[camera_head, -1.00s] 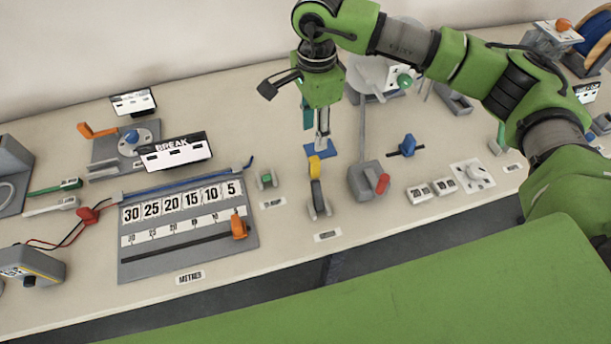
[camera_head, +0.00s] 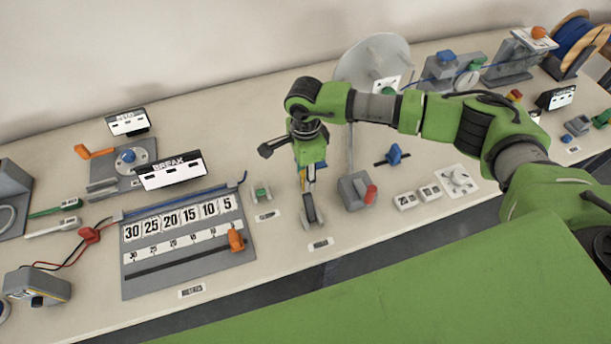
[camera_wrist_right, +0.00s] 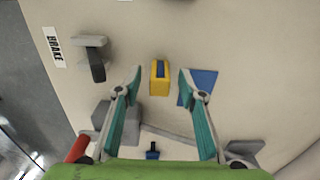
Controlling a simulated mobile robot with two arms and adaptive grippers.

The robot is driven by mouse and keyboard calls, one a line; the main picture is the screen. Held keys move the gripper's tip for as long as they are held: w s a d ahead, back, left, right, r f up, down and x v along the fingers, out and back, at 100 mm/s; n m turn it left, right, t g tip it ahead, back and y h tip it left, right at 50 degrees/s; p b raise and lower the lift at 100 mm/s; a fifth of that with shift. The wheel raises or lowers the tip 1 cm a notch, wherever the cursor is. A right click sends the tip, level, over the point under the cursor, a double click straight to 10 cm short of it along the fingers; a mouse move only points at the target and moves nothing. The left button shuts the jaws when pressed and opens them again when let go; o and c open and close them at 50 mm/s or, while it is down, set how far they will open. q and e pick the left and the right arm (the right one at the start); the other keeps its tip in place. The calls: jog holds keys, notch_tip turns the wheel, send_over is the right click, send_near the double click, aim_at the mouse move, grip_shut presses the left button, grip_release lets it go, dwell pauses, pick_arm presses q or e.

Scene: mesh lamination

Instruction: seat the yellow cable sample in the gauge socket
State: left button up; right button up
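The yellow cable sample (camera_wrist_right: 159,82) shows in the right wrist view as a small yellow block with a dark blue stripe on top. My right gripper (camera_wrist_right: 160,74) is open, with one teal-padded finger on each side of it and a visible gap to both. In the head view my right gripper (camera_head: 307,180) points down behind the black lever and mostly hides the sample. I cannot tell for sure which fixture is the gauge socket; a small grey-and-green holder (camera_head: 262,193) stands to the left. My left gripper is not in view.
The black lever in its grey mount (camera_head: 311,210) stands close in front of the gripper. A grey block with a red knob (camera_head: 356,190) is to the right. A blue patch (camera_wrist_right: 203,84) lies beside one finger. The numbered board (camera_head: 185,275) is at left.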

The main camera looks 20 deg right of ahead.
jog(key=shift+f, duration=1.2)
grip_shut()
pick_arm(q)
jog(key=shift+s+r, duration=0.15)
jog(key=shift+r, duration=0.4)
pick_arm(e)
jog(key=shift+r, duration=0.2)
jog(key=shift+r, duration=0.6)
jog(key=s+a+r+b, duration=0.3)
jog(key=s+r+b, duration=0.4)
jog(key=s+r, duration=0.6)
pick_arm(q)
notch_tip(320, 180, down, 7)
pick_arm(e)
jog(key=d+n, duration=0.7)
jog(key=n, duration=1)
jog(key=shift+s+r+n, duration=0.3)
jog(key=shift+s+r, duration=0.1)
jog(key=shift+s, duration=0.05)
